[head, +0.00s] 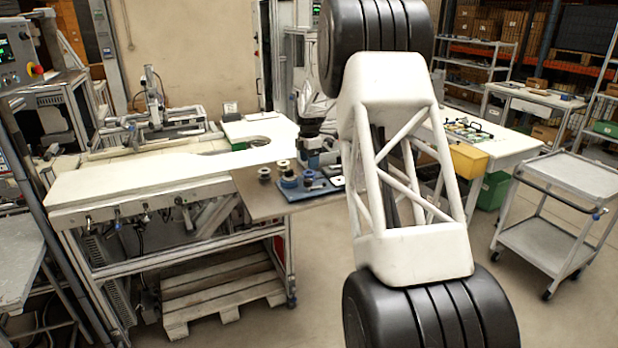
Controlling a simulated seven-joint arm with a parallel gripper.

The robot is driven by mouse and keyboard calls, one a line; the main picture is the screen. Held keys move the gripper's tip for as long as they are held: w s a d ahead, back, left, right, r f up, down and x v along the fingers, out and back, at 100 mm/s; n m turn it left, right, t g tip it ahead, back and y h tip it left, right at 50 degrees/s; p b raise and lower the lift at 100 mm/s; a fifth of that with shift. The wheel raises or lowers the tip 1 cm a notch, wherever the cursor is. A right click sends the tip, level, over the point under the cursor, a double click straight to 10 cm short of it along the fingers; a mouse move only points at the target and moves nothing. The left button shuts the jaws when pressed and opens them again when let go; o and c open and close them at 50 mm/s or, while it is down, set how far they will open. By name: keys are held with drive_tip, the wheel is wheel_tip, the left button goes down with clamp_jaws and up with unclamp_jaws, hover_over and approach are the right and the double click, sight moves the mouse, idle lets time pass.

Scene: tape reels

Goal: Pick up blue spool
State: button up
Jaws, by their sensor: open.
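The blue spool (289,181) appears small among several reels on the brown table end in the head view. It sits by the left edge of a blue tray (312,193); whether it rests in the tray is too small to tell. My gripper (313,164) is open, pointing down just right of and behind the blue spool, apparently above the tray. Its fingertips are small and hard to make out. My white arm link hides the area to the right of the tray.
A dark reel (264,174) and a pale-topped reel (283,165) stand close to the blue spool. A long cream worktop (150,178) lies to the left. A yellow bin (468,160) and a grey cart (572,178) are at the right. The brown table's front left is bare.

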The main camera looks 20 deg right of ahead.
sight(309, 173)
drive_tip(key=shift+f, duration=0.3)
drive_tip(key=shift+w+f, duration=0.1)
drive_tip(key=shift+f, duration=2.5)
drive_tip(key=c, duration=0.7)
